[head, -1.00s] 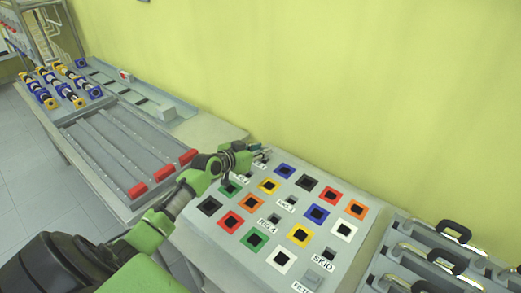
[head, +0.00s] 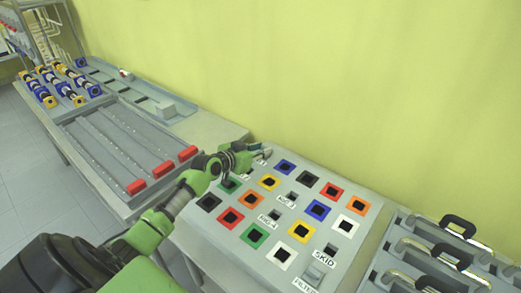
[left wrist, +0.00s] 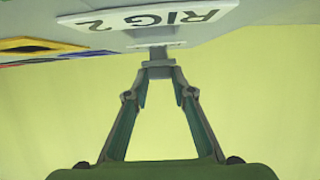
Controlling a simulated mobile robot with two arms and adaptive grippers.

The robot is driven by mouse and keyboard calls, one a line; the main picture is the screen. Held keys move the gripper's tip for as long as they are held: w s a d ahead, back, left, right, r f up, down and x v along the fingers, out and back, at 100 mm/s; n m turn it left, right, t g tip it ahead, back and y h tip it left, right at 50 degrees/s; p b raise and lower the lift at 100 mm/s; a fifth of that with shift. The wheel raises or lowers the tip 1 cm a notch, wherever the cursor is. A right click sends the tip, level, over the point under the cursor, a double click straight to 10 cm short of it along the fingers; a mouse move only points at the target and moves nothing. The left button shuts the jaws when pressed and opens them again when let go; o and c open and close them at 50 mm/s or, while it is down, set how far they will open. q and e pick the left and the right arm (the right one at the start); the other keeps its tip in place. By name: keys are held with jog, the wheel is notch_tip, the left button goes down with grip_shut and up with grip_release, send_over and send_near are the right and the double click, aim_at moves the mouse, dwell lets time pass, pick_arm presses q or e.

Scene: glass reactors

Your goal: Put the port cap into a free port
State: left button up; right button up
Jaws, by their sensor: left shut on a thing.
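The sloping grey panel (head: 228,241) carries square ports with coloured frames and smaller dark ports beside labels. My left gripper (head: 262,152) is at the panel's back left corner; its fingers also show in the left wrist view (left wrist: 158,68). They are shut on a small grey piece, the port cap (left wrist: 158,53), just at the panel face beside the "RIG 2" label (left wrist: 160,18). I cannot tell whether the cap is seated in a port. Dark openings show beside the RIG-4 label (head: 267,221) and the SKID label (head: 324,260). My right gripper is not in view.
Racks with black handles (head: 458,228) stand at the right. A grooved tray with red blocks (head: 137,187) and blue-and-yellow parts (head: 39,90) are at the left. The yellow wall rises close behind.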

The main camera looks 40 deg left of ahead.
pick_arm(q)
jog(key=shift+s+d+f, duration=0.2)
jog(key=shift+f, duration=0.45)
jog(key=shift+s+d+f, duration=0.15)
jog(key=shift+s+f, duration=0.05)
jog(key=shift+f, duration=0.4)
jog(key=o, duration=1.2)
jog(key=shift+s, duration=0.1)
jog(key=shift+s+r, duration=0.15)
jog(key=shift+s, duration=0.3)
jog(key=v, duration=0.3)
jog(key=r+v, duration=0.1)
jog(key=v, duration=0.2)
jog(key=r+v, duration=0.1)
jog(key=v, duration=0.3)
jog(key=shift+w+a, duration=0.4)
jog(key=shift+w, duration=0.05)
jog(key=shift+s+r, duration=0.5)
jog(key=shift+s, duration=0.05)
